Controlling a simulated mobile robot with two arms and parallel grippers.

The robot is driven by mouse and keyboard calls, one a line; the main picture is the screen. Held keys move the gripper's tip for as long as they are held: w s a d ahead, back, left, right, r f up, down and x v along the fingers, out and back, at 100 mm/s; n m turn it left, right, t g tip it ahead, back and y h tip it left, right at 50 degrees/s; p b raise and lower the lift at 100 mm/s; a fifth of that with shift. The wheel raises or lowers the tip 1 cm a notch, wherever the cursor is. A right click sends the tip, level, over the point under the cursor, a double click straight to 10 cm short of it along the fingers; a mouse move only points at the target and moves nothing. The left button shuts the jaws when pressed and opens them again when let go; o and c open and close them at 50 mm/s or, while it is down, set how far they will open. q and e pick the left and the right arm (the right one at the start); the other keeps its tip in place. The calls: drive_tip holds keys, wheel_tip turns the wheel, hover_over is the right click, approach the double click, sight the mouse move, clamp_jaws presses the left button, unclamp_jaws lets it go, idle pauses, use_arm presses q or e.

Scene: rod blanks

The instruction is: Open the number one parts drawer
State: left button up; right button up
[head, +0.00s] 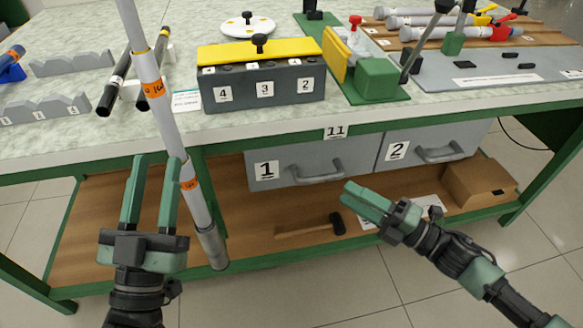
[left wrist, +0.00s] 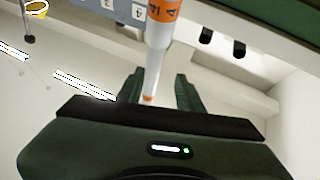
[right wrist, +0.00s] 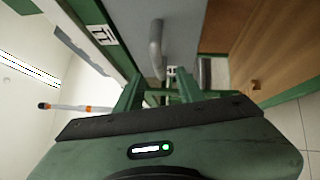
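The number one drawer (head: 285,165) is a grey front under the workbench, labelled 1, and looks closed, level with the drawer beside it. Its grey bar handle (head: 318,174) also shows in the right wrist view (right wrist: 155,48). My right gripper (head: 350,192) is just right of and below this handle, apart from it; in the right wrist view its fingers are spread and empty. My left gripper (head: 156,158) points up at the left, fingers spread. A long grey rod with orange bands (head: 150,70) passes by it and shows between its fingers in the left wrist view (left wrist: 160,30); contact is unclear.
Drawer 2 (head: 432,145) is beside drawer 1. On the lower shelf (head: 110,230) lie a hammer (head: 310,227) and a cardboard box (head: 482,182). The benchtop holds a numbered block with a yellow top (head: 262,90), a green fixture (head: 378,80) and dark rods (head: 120,82).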

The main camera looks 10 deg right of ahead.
sight(322, 176)
drive_tip(key=shift+x, duration=4.05)
drive_tip(key=shift+s+r, duration=0.1)
clamp_jaws()
